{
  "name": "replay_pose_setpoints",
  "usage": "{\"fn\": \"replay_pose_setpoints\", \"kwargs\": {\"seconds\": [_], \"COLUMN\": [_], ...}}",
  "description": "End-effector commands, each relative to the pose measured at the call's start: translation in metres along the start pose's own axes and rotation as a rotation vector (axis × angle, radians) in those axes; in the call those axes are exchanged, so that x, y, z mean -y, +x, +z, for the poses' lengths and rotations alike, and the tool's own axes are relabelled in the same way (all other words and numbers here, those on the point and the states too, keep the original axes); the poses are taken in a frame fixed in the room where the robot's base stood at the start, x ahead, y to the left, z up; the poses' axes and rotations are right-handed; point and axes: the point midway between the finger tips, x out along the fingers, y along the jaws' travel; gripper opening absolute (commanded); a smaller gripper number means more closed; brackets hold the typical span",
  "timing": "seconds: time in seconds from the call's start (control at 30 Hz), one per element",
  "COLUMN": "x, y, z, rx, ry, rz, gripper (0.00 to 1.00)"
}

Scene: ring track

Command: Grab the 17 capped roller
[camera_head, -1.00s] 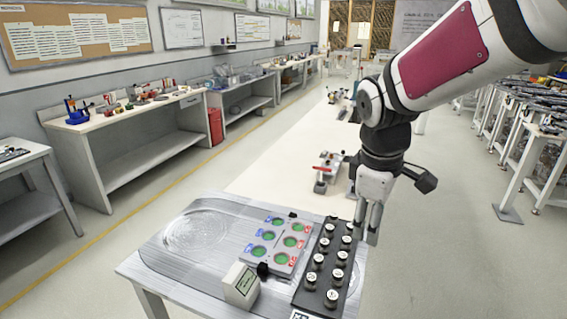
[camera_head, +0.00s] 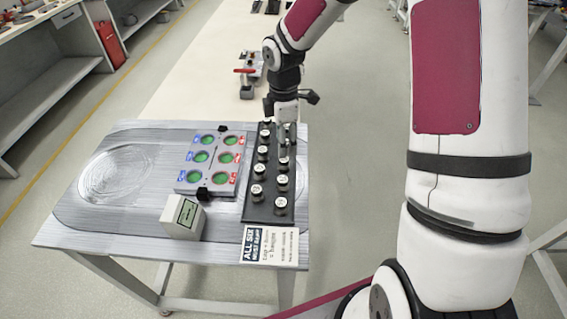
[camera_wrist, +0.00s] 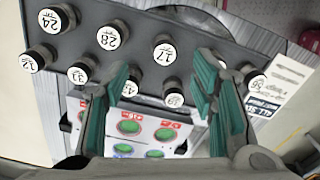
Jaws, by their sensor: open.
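The 17 capped roller (camera_wrist: 165,53) has a dark body and a round white cap marked 17. It stands in the dark rack (camera_wrist: 205,39), in the upper row of the wrist view. My gripper (camera_wrist: 163,80) is open, with teal-lined fingers to the left and right of the roller in that picture. The fingers hold nothing. The head view shows my gripper (camera_head: 287,127) at the far end of the rack (camera_head: 267,211), partly hiding the rollers there. Cap numbers are too small to read in the head view.
Other capped rollers, including 28 (camera_wrist: 108,38) and 24 (camera_wrist: 50,20), stand close by in two rows. A grey plate with green round spots (camera_head: 191,174) lies left of the rack.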

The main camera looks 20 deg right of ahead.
Motion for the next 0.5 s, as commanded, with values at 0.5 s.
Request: {"fn": "replay_pose_setpoints", "kwargs": {"seconds": [0.5], "x": [0.007], "y": [0.055], "z": [0.000], "rx": [0.000], "ry": [-0.002], "rz": [-0.003], "gripper": [0.52]}}
